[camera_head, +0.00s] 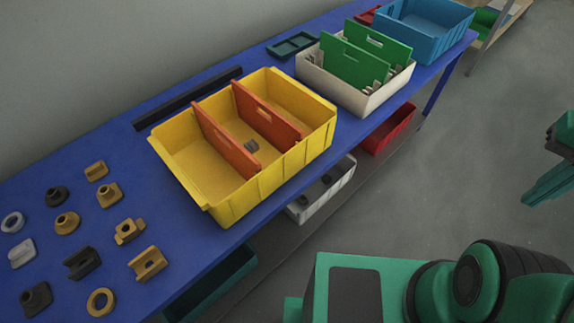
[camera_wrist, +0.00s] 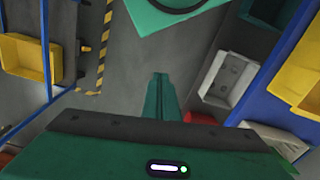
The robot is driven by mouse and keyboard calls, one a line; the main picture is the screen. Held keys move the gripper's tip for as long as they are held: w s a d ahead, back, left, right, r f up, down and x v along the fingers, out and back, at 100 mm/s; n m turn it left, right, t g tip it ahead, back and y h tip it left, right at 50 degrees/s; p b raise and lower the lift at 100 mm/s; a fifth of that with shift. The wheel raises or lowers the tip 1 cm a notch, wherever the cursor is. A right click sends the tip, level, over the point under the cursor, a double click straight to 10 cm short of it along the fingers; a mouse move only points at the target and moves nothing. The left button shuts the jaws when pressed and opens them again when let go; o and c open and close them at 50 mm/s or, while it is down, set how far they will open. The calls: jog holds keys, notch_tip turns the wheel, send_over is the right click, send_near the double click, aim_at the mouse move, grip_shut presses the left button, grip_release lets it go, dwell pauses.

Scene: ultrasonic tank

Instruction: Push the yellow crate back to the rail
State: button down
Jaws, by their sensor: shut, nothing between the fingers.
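The yellow crate (camera_head: 283,168) stands upright on the blue bench in the head view, with two orange dividers and a small grey part inside. Its front wall is close to the bench's front edge. The dark rail (camera_head: 187,98) lies along the back of the bench, behind the crate; the crate's wall hides part of the gap between them. A yellow crate wall also shows at the right of the wrist view (camera_wrist: 296,70). My gripper (camera_head: 535,199) is shut and empty, out over the floor at the right, well apart from the crate. Its fingers point forward in the wrist view (camera_wrist: 159,80).
A white crate with green dividers (camera_head: 312,73) stands right of the yellow one, with a blue crate (camera_head: 440,32) beyond. Several loose fittings (camera_head: 83,263) lie on the bench at left. Bins, including a red one (camera_head: 388,133), sit below. The floor (camera_head: 450,150) in front is clear.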

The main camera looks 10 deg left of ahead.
jog(key=w+a+f+n, duration=0.2)
jog(key=w+a+n, duration=0.6)
jog(key=w+a, duration=0.7)
jog(key=s+a+f+n, duration=0.2)
jog(key=a+n, duration=0.1)
jog(key=a, duration=0.6)
jog(key=s+a+f+n, duration=0.1)
jog(key=s+a+n, duration=0.1)
jog(key=a, duration=0.7)
jog(key=s+a+f+n, duration=0.2)
jog(key=a+n, duration=0.1)
jog(key=a, duration=0.6)
jog(key=a+f, duration=0.1)
jog(key=f, duration=0.2)
jog(key=w+f, duration=0.1)
jog(key=f, duration=0.2)
jog(key=a+f, duration=0.1)
jog(key=f, duration=0.2)
jog(key=shift+w+a+f, duration=0.3)
jog(key=shift+w+a, duration=0.35)
jog(key=shift+a, duration=0.05)
